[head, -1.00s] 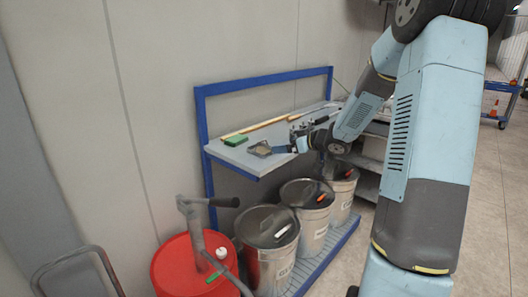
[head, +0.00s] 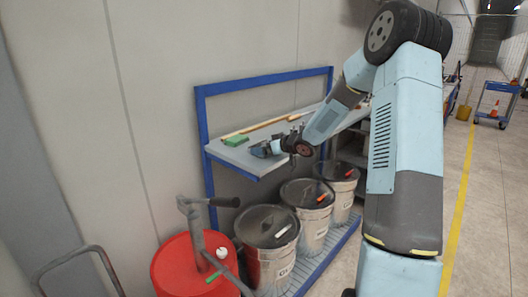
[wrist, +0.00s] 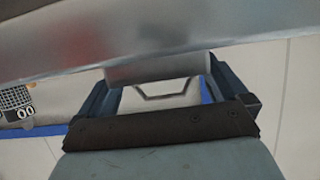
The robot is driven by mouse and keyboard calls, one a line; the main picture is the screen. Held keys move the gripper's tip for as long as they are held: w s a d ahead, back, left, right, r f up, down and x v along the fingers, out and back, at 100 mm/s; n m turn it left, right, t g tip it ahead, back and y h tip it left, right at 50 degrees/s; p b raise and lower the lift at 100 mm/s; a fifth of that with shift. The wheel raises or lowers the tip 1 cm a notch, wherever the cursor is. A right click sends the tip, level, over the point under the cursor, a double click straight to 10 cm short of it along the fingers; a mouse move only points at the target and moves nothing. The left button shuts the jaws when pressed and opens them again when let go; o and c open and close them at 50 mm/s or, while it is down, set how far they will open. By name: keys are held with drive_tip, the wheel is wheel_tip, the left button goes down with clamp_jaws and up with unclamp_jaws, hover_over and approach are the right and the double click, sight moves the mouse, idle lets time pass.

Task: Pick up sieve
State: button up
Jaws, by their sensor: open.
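The sieve (head: 259,151) appears in the head view as a small dark shape near the front edge of the shelf, partly covered by my gripper (head: 276,147). My gripper is right beside it, with its fingers reaching toward the sieve from the right. In the wrist view, my gripper (wrist: 160,85) has its two fingers apart. A blurred metallic surface, seemingly the sieve's rim (wrist: 150,42), fills the top, very close. A pale grey tab on it sits between the fingers. I cannot tell whether the fingers touch it.
The grey shelf (head: 232,154) has a blue frame and stands against the wall. A green block (head: 237,141) and a long wooden stick (head: 262,125) lie behind the sieve. Several lidded metal drums (head: 268,250) stand below, and a red drum with a pump (head: 185,265) stands at the front left.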

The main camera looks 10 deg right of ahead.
drive_tip(key=shift+w+a+f, duration=0.25)
drive_tip(key=shift+w+a, duration=0.05)
drive_tip(key=shift+w, duration=0.2)
drive_tip(key=c, duration=0.7)
drive_tip(key=shift+c, duration=0.2)
drive_tip(key=shift+r, duration=0.1)
